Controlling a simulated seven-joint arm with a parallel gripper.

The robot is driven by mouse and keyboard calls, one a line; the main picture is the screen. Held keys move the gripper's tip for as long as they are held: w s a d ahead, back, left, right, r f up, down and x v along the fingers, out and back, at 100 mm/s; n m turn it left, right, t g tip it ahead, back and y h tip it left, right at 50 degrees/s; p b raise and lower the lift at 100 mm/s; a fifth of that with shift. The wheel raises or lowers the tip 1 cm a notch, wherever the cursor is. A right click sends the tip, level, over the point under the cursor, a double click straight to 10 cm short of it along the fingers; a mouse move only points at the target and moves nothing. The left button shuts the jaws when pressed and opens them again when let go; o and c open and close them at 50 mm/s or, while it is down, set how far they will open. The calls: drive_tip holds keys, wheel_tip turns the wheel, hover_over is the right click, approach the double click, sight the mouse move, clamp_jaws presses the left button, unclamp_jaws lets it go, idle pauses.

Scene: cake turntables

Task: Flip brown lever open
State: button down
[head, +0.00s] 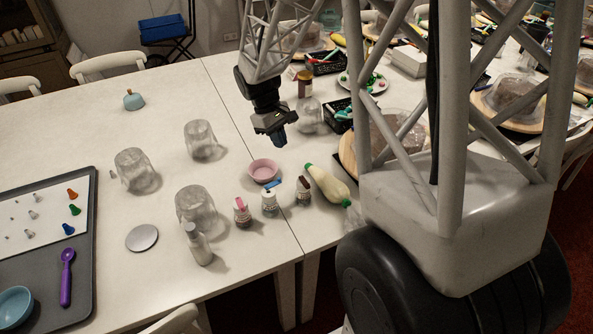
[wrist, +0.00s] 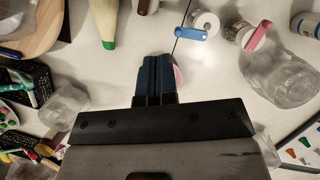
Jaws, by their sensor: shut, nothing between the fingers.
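A small white container with a brown lever on top (head: 303,184) stands on the white table at the right end of a row of similar containers. It shows only partly at the top edge of the wrist view (wrist: 147,5). Whether its lever is up or down is too small to tell. My gripper (head: 279,139) hangs above the table behind the row, apart from the containers. In the wrist view its blue fingers (wrist: 155,62) are together and empty, and they partly cover the pink bowl (wrist: 179,76).
A container with a blue lever (head: 269,198) and one with a pink lever (head: 241,211) stand left of the brown one. Clear jars (head: 201,141) stand to the left.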

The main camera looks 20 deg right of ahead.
sight(304, 184)
drive_tip(key=shift+w+d+f, duration=0.25)
drive_tip(key=shift+w+f, duration=0.3)
drive_tip(key=shift+f, duration=0.2)
drive_tip(key=shift+f, duration=0.15)
drive_tip(key=x, duration=0.3)
drive_tip(key=s+x, duration=0.1)
drive_tip(key=x, duration=0.3)
drive_tip(key=d+x, duration=0.1)
drive_tip(key=x, duration=0.2)
drive_tip(key=shift+s, duration=0.45)
drive_tip(key=shift+s+d, duration=0.25)
drive_tip(key=shift+s, duration=0.2)
drive_tip(key=shift+s+d, duration=0.25)
drive_tip(key=shift+s, duration=0.2)
